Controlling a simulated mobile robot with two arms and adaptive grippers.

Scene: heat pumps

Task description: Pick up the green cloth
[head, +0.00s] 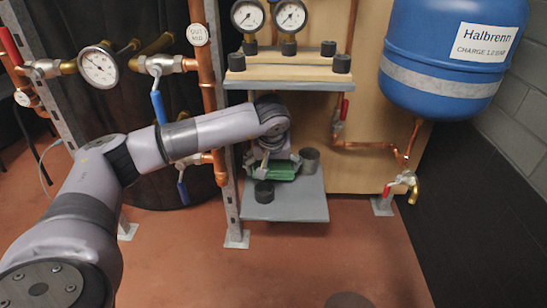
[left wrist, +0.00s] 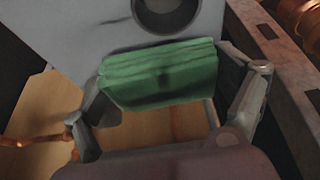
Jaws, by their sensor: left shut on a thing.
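The green cloth (head: 277,170) is a folded bundle at the lower grey shelf (head: 290,205) in the head view. In the left wrist view the green cloth (left wrist: 160,75) lies between the two fingers of my left gripper (left wrist: 170,105). My left gripper (head: 272,165) reaches in from the left in the head view and is shut on the cloth. Whether the cloth touches the shelf is hard to tell. My right gripper is not in view.
A black cap (head: 264,192) and a grey cup (head: 310,160) stand close to the cloth on the shelf. An upper shelf (head: 290,83) with gauges is above. A copper pipe (head: 208,70) and a metal post (head: 230,200) stand left. A blue tank (head: 440,60) hangs right.

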